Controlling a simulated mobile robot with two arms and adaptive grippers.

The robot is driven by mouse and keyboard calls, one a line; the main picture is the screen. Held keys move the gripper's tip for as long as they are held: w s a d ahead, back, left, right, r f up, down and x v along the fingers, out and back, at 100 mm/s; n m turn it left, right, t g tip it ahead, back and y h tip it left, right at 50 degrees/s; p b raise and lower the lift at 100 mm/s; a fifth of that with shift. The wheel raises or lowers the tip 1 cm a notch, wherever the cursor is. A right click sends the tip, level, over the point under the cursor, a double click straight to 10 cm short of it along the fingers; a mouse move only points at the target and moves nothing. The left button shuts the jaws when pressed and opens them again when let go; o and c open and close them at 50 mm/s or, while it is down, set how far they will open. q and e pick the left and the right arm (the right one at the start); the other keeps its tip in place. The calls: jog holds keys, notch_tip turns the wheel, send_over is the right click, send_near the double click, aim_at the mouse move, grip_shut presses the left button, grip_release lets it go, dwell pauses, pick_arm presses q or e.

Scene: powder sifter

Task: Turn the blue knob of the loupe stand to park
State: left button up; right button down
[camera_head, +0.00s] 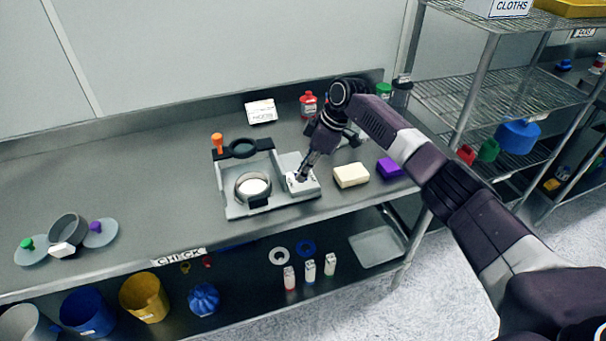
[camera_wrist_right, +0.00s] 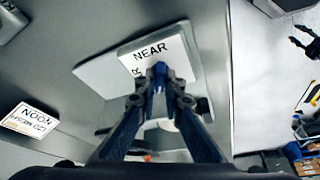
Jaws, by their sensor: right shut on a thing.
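The loupe stand (camera_head: 232,208) sits on the steel bench, with a dark round loupe (camera_head: 243,148) on a black bar and an orange-topped post. A light dial block (camera_head: 311,184) forms its right end. My right gripper (camera_head: 301,176) reaches down onto this block. In the right wrist view, the blue knob (camera_wrist_right: 159,74) sits between the closed fingertips (camera_wrist_right: 160,88), on a white plate (camera_wrist_right: 178,50) marked "NEAR"; another label is mostly hidden. The fingers cover much of the knob, so its pointing direction is unclear. My left gripper is out of view.
A sieve dish (camera_head: 245,194) with white powder sits on the stand. A cream block (camera_head: 351,175) and a purple block (camera_head: 389,167) lie to the right. A red bottle (camera_head: 308,103) and a white sign (camera_head: 261,111) stand behind.

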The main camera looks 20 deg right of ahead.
jog(key=n+b, duration=0.1)
jog(key=n+g+b, duration=0.1)
jog(key=shift+w+f+n+b, duration=0.15)
jog(key=shift+n+b, duration=0.15)
jog(key=shift+n, duration=0.1)
jog(key=shift+r+n+g+b, duration=0.2)
jog(key=shift+n+g+b, duration=0.4)
jog(key=shift+n+b, duration=0.8)
jog(key=c, duration=2)
grip_release()
jog(key=shift+d, duration=0.1)
jog(key=shift+c, duration=0.2)
jog(key=v, duration=0.7)
jog(key=shift+r, duration=0.25)
jog(key=shift+d+f, duration=0.1)
jog(key=shift+d, duration=0.05)
